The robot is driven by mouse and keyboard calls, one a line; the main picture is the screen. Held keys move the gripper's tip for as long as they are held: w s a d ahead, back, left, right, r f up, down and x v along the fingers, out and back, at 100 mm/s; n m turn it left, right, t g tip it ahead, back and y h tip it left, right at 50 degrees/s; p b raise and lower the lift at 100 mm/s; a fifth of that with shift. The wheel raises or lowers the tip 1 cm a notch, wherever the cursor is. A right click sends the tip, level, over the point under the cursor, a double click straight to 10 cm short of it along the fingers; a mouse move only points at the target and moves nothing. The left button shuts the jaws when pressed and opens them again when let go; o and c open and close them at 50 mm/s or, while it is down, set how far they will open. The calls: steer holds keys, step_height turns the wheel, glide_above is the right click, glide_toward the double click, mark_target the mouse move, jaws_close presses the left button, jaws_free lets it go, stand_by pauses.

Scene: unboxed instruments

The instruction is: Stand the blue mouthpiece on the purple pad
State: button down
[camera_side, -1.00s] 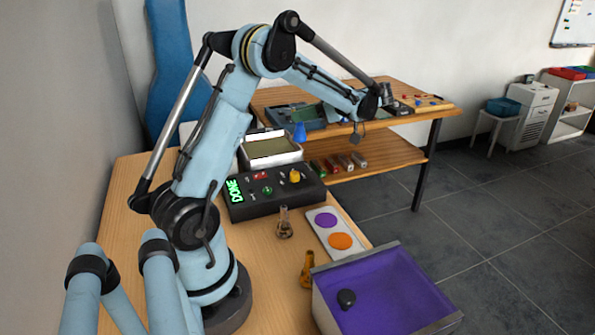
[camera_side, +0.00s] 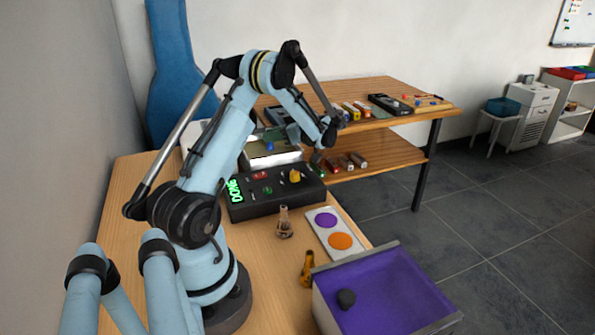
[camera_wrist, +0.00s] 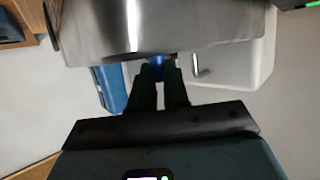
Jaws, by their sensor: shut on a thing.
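The blue mouthpiece (camera_side: 270,146) shows small in the side view, in front of or over the metal tray; its exact height there cannot be told. My gripper (camera_side: 279,139) is shut on it, pointing left from the wrist. In the wrist view, the blue mouthpiece (camera_wrist: 158,66) sits between the dark fingertips of my gripper (camera_wrist: 159,76), with the metal tray wall close ahead; part of the mouthpiece is hidden by the fingers. The purple pad (camera_side: 326,220) is a bare disc on a white board, well below and right of my gripper.
The metal tray (camera_side: 272,160) stands behind a black control box (camera_side: 275,197). An orange pad (camera_side: 340,241) shares the white board. A brownish mouthpiece-like piece (camera_side: 284,223) and an amber one (camera_side: 307,269) stand near the board. A purple-lined bin (camera_side: 390,285) holds a dark object.

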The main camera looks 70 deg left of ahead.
steer(key=shift+f, duration=0.45)
steer(key=shift+f, duration=0.2)
steer(key=c, duration=1.1)
jaws_free()
